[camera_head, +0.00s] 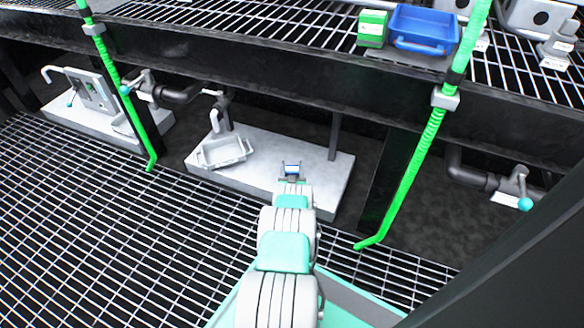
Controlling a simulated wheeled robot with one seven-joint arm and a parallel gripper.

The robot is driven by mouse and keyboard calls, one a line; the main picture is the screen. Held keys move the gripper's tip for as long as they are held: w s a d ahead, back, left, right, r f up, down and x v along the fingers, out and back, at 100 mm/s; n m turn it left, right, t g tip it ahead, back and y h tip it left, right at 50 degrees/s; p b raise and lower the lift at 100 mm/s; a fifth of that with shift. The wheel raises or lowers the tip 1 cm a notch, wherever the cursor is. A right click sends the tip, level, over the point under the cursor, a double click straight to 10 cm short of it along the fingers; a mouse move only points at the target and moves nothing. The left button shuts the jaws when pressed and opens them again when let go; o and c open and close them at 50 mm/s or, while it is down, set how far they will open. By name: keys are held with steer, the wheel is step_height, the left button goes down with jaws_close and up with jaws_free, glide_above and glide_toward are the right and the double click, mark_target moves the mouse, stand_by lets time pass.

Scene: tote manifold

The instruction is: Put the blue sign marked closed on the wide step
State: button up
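My gripper (291,168) is at the end of my outstretched arm, over the front right part of a wide pale step (318,167). A small blue piece with a white face, which looks like the blue sign (292,169), shows right at the fingertips. Its marking is too small to read. The fingers are tiny here, and I cannot tell whether they grip the sign or stand around it. I also cannot tell whether the sign touches the step. My wrist and forearm hide the step's front edge below it.
A white tray (222,152) lies on the step's left part, below a pipe with a tap (222,110). Green hoses (415,168) hang on both sides. A blue tote (424,28) and a green box (372,28) stand on the grating shelf above. Another pale step (75,118) is at left.

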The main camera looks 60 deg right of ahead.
steer(key=o, duration=0.4)
steer(key=shift+c, duration=0.2)
steer(key=shift+r, duration=0.2)
steer(key=p+v, duration=0.7)
steer(key=v, duration=0.5)
steer(key=shift+p, duration=0.4)
steer(key=shift+f, duration=0.1)
